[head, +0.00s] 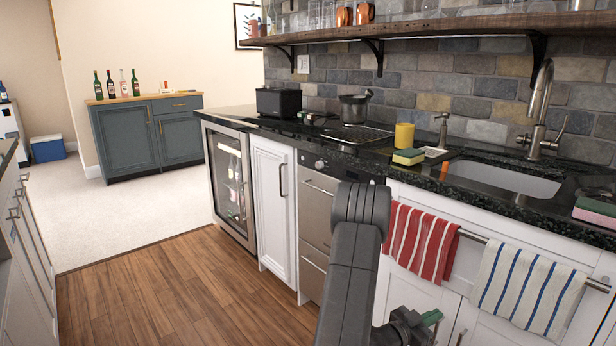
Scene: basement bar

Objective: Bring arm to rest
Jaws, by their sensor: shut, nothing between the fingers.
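My dark grey arm rises from the bottom edge in the middle of the head view, in front of the steel drawer unit and the counter. It bends at a rounded joint near the counter's front edge. My gripper (430,319) shows low in the view, right of the arm link, at the bottom edge. It is a dark body with a green tip, shut and empty, in front of the white cabinet doors below the towels. Its lower part is cut off by the frame.
A dark counter (345,143) carries a yellow cup (404,136), sponges, a black toaster (279,103) and a sink (505,178). A red striped towel (422,242) and a blue striped towel (527,290) hang on a rail. Wood floor (185,290) is clear at left.

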